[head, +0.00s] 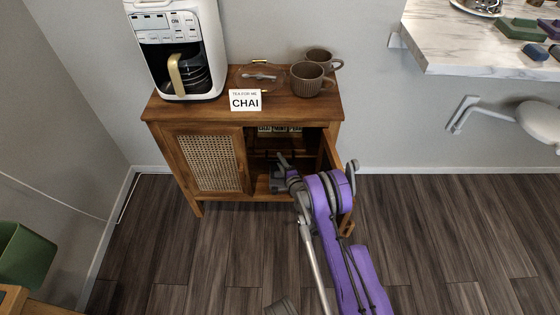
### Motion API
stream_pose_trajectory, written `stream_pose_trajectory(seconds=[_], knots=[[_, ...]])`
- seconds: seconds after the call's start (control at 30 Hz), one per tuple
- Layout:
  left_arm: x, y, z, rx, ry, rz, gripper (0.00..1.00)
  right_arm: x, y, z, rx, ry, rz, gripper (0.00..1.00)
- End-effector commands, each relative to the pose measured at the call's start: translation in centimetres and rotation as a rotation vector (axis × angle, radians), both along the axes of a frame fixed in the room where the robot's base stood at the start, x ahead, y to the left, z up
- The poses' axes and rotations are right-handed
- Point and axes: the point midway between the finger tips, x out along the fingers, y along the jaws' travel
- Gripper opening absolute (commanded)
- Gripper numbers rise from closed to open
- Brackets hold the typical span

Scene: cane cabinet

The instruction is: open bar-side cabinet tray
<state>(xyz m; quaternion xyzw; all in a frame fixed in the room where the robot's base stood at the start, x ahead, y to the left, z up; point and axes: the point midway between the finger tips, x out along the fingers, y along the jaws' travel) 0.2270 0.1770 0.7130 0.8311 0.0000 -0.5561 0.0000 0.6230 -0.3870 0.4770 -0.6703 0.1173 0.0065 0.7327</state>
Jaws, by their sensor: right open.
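The wooden cane cabinet (176,115) stands against the wall. Its left door (210,163), with a cane panel, is shut. Its right door (331,152) stands open toward me, partly hidden behind my purple right arm. Inside the right side I see a dark shelf space with small labelled boxes (280,129) near the top. A tray cannot be made out clearly in there. My right gripper (275,172) is open at the front of this opening, with nothing visible between its fingers. I cannot tell whether it touches anything.
On the cabinet top stand a white coffee maker (205,45), a CHAI sign (245,100) and brown mugs (306,80). A marble counter (480,50) is at upper right, with a white seat (541,122) below. The floor to the right is clear.

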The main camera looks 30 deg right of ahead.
Motion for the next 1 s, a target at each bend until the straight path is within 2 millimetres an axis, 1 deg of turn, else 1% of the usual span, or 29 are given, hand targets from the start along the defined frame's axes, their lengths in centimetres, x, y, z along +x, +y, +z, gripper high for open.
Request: stream_pose_trajectory(seconds=[0.1,0.4,0.47,0.6,0.67,1.0], knots=[[0.01,0.0,-0.11,0.0,0.0,0.0,0.5,0.77,-0.1,-0.12,0.001,0.0,0.0,0.45],[0.02,0.0,-0.1,0.0,0.0,0.0,0.5,0.96,-0.12,-0.08,0.001,0.0,0.0,0.45],[0.02,0.0,-0.1,0.0,0.0,0.0,0.5,0.96,-0.12,-0.08,0.001,0.0,0.0,0.36],[0.02,0.0,-0.1,0.0,0.0,0.0,0.5,0.95,-0.12,-0.08,0.001,0.0,0.0,0.11],[0.02,0.0,-0.1,0.0,0.0,0.0,0.5,0.96,-0.12,-0.07,0.001,0.0,0.0,0.0],[0.02,0.0,-0.1,0.0,0.0,0.0,0.5,0.95,-0.12,-0.07,0.001,0.0,0.001,0.0]])
